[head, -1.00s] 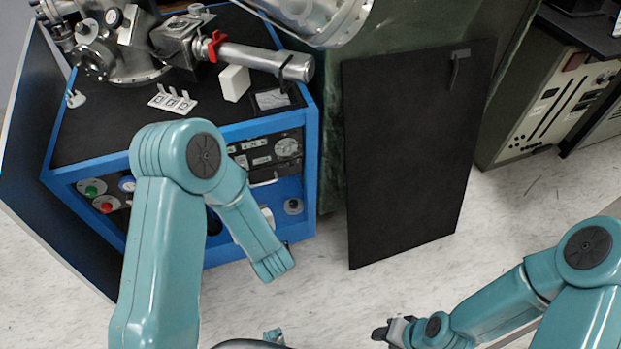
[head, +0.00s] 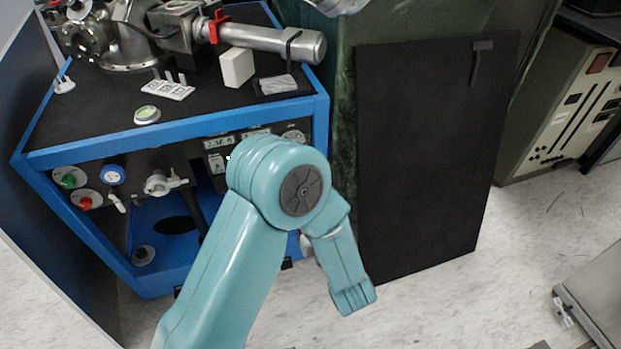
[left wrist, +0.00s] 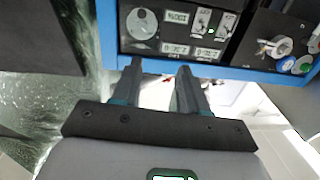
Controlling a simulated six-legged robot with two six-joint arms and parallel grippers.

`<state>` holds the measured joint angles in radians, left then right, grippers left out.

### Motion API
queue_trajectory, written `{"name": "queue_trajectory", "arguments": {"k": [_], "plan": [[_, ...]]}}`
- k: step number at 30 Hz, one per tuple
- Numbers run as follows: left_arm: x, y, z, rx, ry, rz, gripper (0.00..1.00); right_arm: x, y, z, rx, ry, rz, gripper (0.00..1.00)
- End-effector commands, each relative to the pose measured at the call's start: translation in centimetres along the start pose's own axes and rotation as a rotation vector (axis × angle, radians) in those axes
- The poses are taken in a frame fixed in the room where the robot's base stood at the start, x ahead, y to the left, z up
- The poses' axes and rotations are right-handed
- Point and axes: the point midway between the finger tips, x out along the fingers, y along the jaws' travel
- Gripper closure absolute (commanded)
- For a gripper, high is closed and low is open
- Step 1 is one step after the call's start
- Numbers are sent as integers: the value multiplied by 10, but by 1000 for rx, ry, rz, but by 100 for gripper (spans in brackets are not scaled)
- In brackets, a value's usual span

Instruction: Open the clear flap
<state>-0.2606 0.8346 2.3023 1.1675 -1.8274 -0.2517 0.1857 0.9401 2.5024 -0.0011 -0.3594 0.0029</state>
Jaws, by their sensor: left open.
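I cannot make out a clear flap for certain. A small glassy or foil-like piece on a black base (head: 276,85) lies on the cabinet top, and I cannot tell if it is the flap. My left gripper (left wrist: 159,67) shows in the left wrist view with its two fingers apart and nothing between them. It points toward the blue cabinet's front, below the instrument panel (left wrist: 178,28), which appears upside down there. In the head view my left arm covers part of the cabinet front, and its gripper does not show. My right gripper is not in view.
The blue cabinet (head: 85,152) carries metal vacuum parts with a red clamp (head: 216,27) and a white block (head: 237,67). A black board (head: 425,160) stands right of it. A grey metal box (head: 595,295) is at lower right. Pale floor between is clear.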

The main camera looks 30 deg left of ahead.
Motion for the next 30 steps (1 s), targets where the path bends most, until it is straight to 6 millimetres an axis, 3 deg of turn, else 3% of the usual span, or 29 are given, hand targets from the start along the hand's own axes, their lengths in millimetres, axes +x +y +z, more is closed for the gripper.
{"name": "queue_trajectory", "arguments": {"k": [1,7,15,20,30], "plan": [[-3,4,13,-7,4,10,57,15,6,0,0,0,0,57],[-12,14,27,-26,16,43,57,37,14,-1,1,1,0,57],[-12,21,34,-36,22,63,57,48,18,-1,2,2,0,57],[15,21,33,-38,23,60,57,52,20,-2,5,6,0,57],[96,27,32,-37,24,63,57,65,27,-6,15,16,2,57]]}}
